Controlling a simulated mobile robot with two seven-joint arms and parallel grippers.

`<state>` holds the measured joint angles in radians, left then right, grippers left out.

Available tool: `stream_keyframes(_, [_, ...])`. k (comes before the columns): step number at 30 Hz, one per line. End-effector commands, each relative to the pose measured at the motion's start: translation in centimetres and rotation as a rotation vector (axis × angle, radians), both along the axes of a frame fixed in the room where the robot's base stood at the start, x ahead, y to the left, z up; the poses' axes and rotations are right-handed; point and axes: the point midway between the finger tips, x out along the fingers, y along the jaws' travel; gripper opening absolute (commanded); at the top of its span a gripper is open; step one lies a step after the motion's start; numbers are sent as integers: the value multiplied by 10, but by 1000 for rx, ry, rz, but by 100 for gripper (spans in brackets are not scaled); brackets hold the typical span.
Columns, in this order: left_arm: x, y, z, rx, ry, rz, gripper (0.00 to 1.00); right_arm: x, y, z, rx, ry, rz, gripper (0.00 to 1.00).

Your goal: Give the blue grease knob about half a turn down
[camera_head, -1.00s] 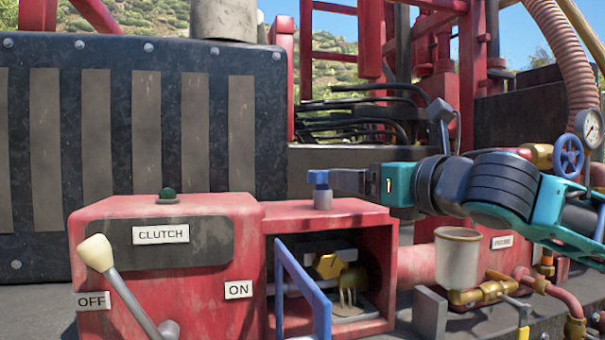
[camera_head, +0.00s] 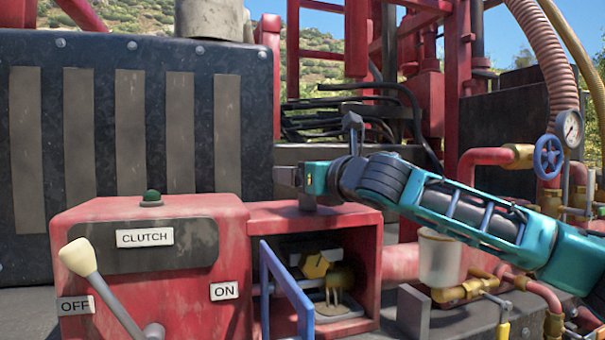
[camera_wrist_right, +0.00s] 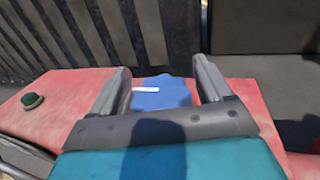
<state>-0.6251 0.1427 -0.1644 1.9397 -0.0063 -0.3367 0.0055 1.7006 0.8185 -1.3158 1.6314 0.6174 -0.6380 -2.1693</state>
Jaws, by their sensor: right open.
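The blue grease knob (camera_wrist_right: 160,94) has a lobed edge and a white mark on its left side in the right wrist view. My right gripper (camera_wrist_right: 162,70) is open, with one finger on each side of the knob. I cannot tell whether either finger touches it. My left gripper is not in view.
A red clutch box (camera_head: 150,250) with a white-knobbed lever (camera_head: 78,257) stands to the left. A blue bar handle (camera_head: 288,285) is in front of the housing's opening.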

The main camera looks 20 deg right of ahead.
Motion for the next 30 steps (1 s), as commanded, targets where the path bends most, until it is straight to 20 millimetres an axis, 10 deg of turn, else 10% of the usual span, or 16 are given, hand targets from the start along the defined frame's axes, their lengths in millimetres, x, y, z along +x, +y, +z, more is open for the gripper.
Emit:
stream_keyframes(8, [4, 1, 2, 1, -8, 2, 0, 1, 1, 0, 0, 0, 1, 79])
stream_keyframes(24, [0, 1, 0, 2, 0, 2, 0, 1, 0, 0, 0, 0, 0, 28])
stream_keyframes(30, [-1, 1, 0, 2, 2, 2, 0, 1, 1, 0, 0, 0, -10, 28])
